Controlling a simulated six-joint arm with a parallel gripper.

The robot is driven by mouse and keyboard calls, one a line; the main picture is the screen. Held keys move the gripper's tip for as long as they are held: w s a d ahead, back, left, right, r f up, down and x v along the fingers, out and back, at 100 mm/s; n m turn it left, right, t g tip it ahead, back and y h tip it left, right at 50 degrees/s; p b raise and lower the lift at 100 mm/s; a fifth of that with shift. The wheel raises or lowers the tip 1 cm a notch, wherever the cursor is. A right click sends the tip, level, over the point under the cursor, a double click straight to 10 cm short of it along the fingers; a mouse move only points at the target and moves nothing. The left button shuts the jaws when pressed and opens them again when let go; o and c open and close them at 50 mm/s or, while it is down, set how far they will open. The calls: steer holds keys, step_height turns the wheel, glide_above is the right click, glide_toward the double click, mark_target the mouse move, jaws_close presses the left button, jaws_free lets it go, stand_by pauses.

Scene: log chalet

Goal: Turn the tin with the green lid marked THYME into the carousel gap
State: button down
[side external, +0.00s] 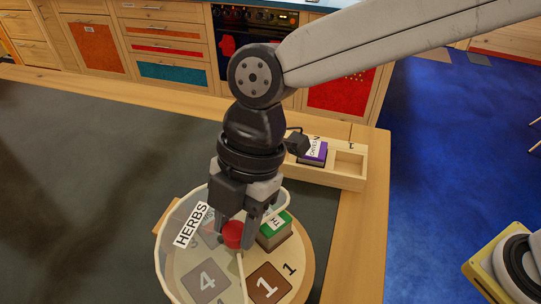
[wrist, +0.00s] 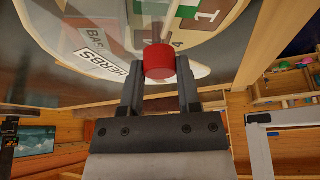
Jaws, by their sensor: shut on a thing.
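The carousel (side external: 300,262) is a round wooden turntable with numbered square places and a clear cover marked HERBS (side external: 192,225). The tin with the green lid (side external: 275,229) sits on the carousel, just right of my gripper; its white label is only partly readable. My gripper (side external: 234,236) points down and is shut on a red knob (wrist: 159,62) near the carousel's middle. A greyish square marked 4 (side external: 206,282) shows through the cover.
A wooden rack (side external: 335,181) stands behind the carousel. It holds a tin with a purple lid (side external: 313,152), and its right compartment is empty. The dark tabletop (side external: 90,190) at left is clear. A yellow-edged object (side external: 497,262) is at the lower right.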

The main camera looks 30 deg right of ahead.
steer(key=m+t, duration=0.1)
steer(key=m, duration=0.2)
steer(key=m+t, duration=0.1)
steer(key=m, duration=0.2)
steer(key=shift+s+y, duration=0.1)
steer(key=shift+y, duration=0.3)
steer(key=shift+s+m+t+h, duration=0.15)
steer(key=shift+m+t, duration=0.45)
steer(key=shift+m, duration=0.8)
steer(key=shift+w+m+t+h, duration=0.15)
steer(key=shift+m+t, duration=0.45)
steer(key=shift+m, duration=0.8)
steer(key=shift+s+r+m, duration=0.1)
steer(key=shift+m, duration=0.2)
steer(key=shift+c, duration=1.5)
jaws_free()
